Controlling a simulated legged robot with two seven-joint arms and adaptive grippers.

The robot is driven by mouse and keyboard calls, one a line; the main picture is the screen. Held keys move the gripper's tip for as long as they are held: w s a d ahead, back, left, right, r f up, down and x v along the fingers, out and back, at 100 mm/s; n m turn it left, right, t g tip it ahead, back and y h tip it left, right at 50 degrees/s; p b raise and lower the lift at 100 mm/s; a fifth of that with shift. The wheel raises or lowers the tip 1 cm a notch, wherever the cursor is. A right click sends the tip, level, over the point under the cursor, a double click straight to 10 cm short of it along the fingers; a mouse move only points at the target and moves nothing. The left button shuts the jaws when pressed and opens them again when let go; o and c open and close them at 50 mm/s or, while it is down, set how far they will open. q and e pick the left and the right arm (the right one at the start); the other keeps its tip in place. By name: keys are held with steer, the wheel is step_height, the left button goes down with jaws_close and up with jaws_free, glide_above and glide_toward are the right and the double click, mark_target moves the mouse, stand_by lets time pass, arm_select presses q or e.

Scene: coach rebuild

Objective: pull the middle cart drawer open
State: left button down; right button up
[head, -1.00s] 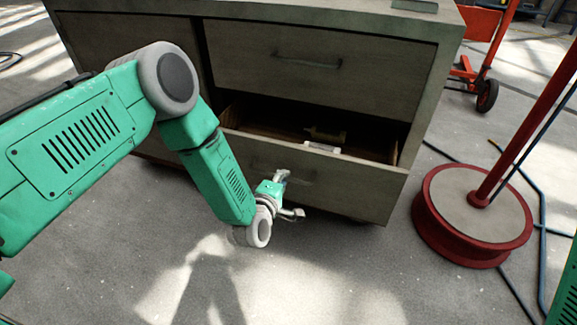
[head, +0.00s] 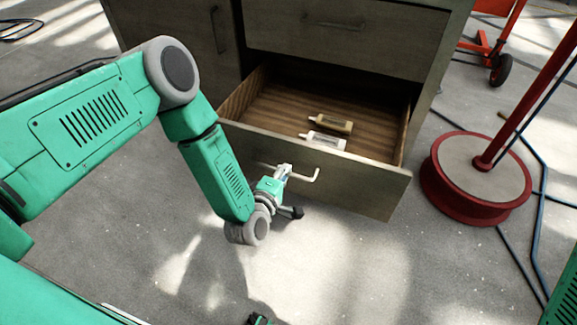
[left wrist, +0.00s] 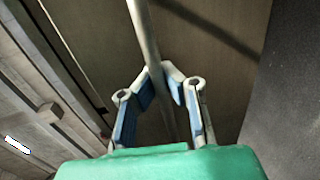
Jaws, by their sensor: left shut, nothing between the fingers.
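The open drawer (head: 372,189), below a closed top drawer, is pulled well out of the grey-brown cart (head: 425,100). Its wood interior shows. A pale bar handle (head: 317,176) is on its front. My left gripper (head: 285,171) is at the left end of this handle.
Two small tubes, one tan (head: 331,123) and one white (head: 323,140), lie in the drawer. The top drawer (head: 350,40) is closed. A red round-based stand (head: 475,185) and blue hoses (head: 541,225) are at right. Floor before the drawer is clear.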

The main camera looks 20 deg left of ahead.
arm_select(q)
steer(key=shift+a+y, duration=0.3)
steer(key=shift+a, duration=0.3)
steer(key=c, duration=1.6)
jaws_free()
steer(key=shift+s+d, duration=0.15)
steer(key=shift+s, duration=0.3)
steer(key=v, duration=1.1)
steer(key=shift+a, duration=0.35)
arm_select(e)
steer(key=shift+s+a+r, duration=0.1)
steer(key=shift+a+r, duration=0.05)
arm_select(q)
steer(key=shift+f, duration=0.1)
